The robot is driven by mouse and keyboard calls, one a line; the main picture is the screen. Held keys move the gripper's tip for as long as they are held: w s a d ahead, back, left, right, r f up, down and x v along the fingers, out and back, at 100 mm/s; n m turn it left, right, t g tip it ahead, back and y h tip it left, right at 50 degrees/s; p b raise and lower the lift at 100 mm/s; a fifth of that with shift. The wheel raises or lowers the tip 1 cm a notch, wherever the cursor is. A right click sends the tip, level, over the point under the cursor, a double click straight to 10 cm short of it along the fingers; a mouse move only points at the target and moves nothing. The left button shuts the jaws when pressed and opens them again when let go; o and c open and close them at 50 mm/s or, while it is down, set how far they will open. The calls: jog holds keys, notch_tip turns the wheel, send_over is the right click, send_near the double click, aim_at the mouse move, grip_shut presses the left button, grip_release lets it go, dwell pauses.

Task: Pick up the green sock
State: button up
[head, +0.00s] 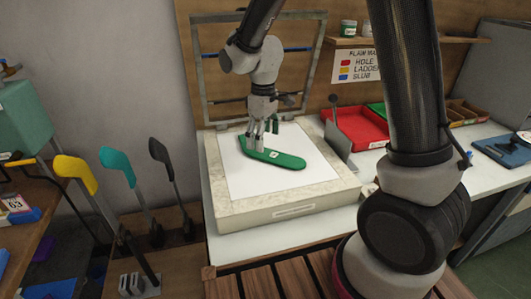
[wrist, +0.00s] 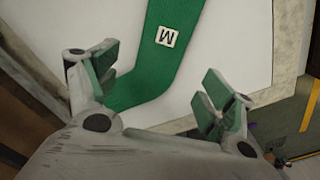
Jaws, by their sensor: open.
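The green sock (head: 285,161) lies flat on the white panel of a framed board in the head view. A white label with a letter M sits on it. In the wrist view the sock (wrist: 180,50) runs from the top centre down toward the left finger. My gripper (head: 262,143) is over the sock's left part in the head view. In the wrist view my gripper (wrist: 160,88) has its fingers wide apart, with the sock between them nearer the left finger. Nothing is held. I cannot tell whether the fingertips touch the sock or panel.
The board (head: 283,208) has a pale raised border and an upright frame behind. Yellow (head: 75,174), teal (head: 116,163) and black (head: 160,155) paddle shapes stand at left. A red tray (head: 357,128) and a grey upright plate (head: 338,143) are right of the board.

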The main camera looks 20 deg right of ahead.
aim_at(271, 151)
jog(key=f, duration=0.4)
jog(key=shift+w+f, duration=0.2)
jog(key=c, duration=1)
jog(key=shift+o, duration=0.2)
